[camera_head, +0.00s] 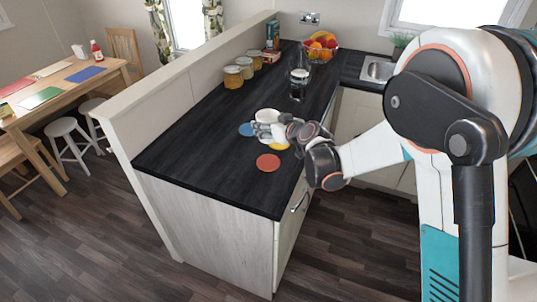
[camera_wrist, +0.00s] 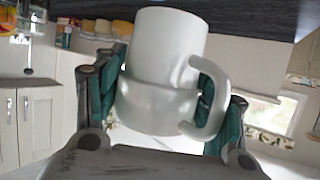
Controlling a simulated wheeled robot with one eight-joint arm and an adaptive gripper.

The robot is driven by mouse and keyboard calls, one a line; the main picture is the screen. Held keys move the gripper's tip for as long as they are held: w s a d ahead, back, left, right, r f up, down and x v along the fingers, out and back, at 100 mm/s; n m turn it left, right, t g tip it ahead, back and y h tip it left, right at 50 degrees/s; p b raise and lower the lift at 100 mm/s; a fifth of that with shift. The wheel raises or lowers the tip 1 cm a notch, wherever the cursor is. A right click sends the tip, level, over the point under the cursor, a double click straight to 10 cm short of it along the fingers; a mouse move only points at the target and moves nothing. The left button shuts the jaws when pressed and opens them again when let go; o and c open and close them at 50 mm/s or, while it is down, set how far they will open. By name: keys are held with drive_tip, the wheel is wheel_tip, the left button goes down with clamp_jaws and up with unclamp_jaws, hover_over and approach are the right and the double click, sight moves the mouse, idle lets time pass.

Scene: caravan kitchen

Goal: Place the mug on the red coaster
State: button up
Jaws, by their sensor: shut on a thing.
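The white mug (camera_head: 267,115) is over the dark worktop, held in my gripper (camera_head: 272,129). In the wrist view the mug (camera_wrist: 168,45) fills the middle between the two green-padded fingers (camera_wrist: 165,100), with its handle to the right. The wrist view is turned over, with the dark worktop along its top edge. The red coaster (camera_head: 268,162) lies bare on the worktop, nearer the front end than the mug. Whether the mug's base touches anything is hard to tell.
A yellow coaster (camera_head: 279,146) and a blue coaster (camera_head: 246,129) lie near the mug. A glass press (camera_head: 298,84), several jars (camera_head: 233,77) and a fruit bowl (camera_head: 320,46) stand farther back. A low wall (camera_head: 185,100) borders the left side. The worktop's front end is clear.

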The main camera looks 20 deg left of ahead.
wheel_tip(320, 180, down, 11)
drive_tip(key=shift+f+b, duration=0.1)
drive_tip(key=shift+b, duration=0.9)
drive_tip(key=shift+f, duration=0.1)
drive_tip(key=o, duration=1.3)
drive_tip(key=shift+c, duration=0.2)
drive_tip(key=shift+r, duration=0.2)
drive_tip(key=p+v, duration=0.1)
drive_tip(key=v, duration=1.1)
drive_tip(key=shift+w, duration=0.1)
